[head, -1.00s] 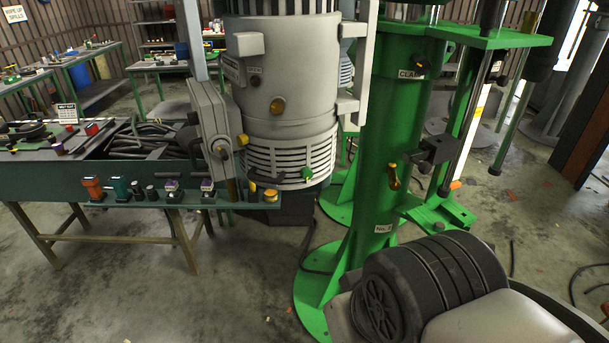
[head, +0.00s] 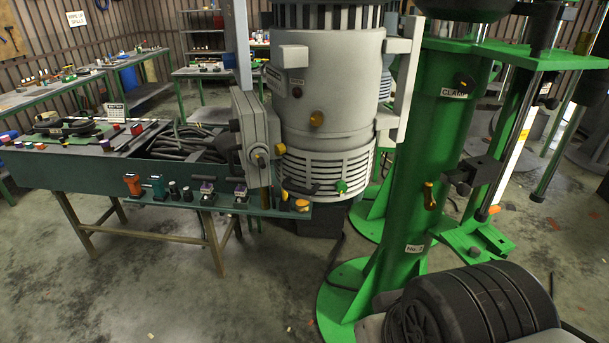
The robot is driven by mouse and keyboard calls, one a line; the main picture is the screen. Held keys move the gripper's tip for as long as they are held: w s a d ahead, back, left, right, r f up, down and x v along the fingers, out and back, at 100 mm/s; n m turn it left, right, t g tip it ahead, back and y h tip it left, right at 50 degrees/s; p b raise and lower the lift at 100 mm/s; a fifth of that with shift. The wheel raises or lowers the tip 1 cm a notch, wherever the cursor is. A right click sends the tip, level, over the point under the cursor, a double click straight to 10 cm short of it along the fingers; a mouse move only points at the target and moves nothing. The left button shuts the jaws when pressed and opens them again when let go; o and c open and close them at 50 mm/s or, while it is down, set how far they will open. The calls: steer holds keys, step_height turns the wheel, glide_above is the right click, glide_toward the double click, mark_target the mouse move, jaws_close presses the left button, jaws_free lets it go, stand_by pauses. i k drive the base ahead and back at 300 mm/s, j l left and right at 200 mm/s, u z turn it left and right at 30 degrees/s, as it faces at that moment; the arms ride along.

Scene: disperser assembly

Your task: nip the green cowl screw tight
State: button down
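The green cowl screw (head: 341,186) shows as a small green knob low on the slotted cowl (head: 322,172) of the large grey motor housing (head: 335,110). How tight it sits cannot be told from here. My gripper is not in view, and nothing is seen touching the screw.
A green bench (head: 80,178) with knobs and levers along its front shelf stands left of the housing. A thick green column (head: 440,150) stands close on the right. A black ribbed wheel-like part (head: 475,305) fills the lower right. Open concrete floor lies in front.

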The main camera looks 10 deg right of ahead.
mark_target(341, 185)
steer(key=j+z, duration=0.2)
steer(key=z, duration=0.15)
steer(key=j+z, duration=0.15)
steer(key=z, duration=0.25)
steer(key=j+z, duration=0.2)
steer(key=z, duration=0.15)
steer(key=k+l, duration=0.05)
